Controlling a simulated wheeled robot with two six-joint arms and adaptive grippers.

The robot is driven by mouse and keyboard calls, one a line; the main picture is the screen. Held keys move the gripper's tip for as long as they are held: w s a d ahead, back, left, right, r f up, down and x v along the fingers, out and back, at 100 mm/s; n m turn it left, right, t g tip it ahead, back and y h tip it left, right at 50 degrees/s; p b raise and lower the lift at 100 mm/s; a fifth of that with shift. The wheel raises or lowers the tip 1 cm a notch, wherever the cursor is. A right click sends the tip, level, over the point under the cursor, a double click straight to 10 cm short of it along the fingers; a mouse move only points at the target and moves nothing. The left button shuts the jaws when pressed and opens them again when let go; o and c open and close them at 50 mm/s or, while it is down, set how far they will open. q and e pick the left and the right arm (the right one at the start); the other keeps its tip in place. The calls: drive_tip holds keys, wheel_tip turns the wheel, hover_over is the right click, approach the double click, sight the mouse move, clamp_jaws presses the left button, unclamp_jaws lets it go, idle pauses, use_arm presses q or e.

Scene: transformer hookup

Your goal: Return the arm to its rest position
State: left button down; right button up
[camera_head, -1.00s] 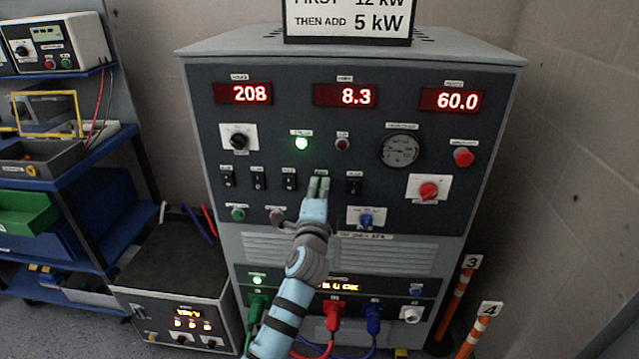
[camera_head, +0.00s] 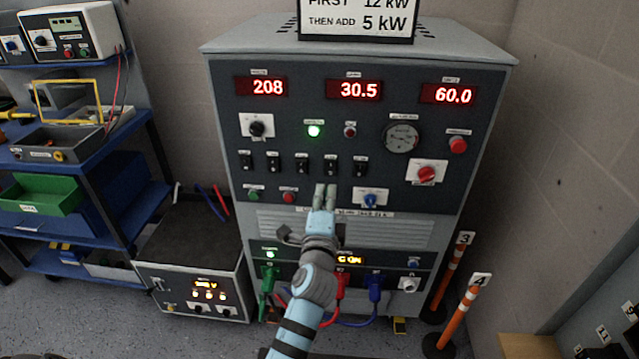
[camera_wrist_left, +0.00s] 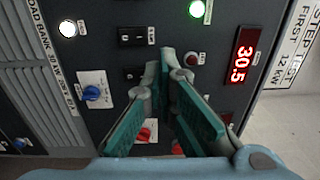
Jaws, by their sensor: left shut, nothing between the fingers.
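My left gripper (camera_head: 325,194) is shut and empty. In the head view it is in front of the grey load bank cabinet, just below the row of black rocker switches (camera_head: 302,165) and left of the blue knob (camera_head: 369,199). In the left wrist view the gripper's two green-padded fingers (camera_wrist_left: 163,64) come together at the tips, with the panel behind them. My left arm reaches up from the bottom edge. Whether the fingertips touch the panel I cannot tell. My right gripper is not in view.
The cabinet's displays (camera_head: 359,90) read 208, 30.5 and 60.0, and a green lamp (camera_head: 314,131) is lit. Cables plug in low on the front. Orange-and-white posts (camera_head: 462,312) stand at the right. A black-topped box (camera_head: 187,252) and blue shelves (camera_head: 101,153) are at the left.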

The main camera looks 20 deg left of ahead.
use_arm(q)
drive_tip(key=shift+s+f, duration=0.15)
drive_tip(key=shift+s, duration=0.2)
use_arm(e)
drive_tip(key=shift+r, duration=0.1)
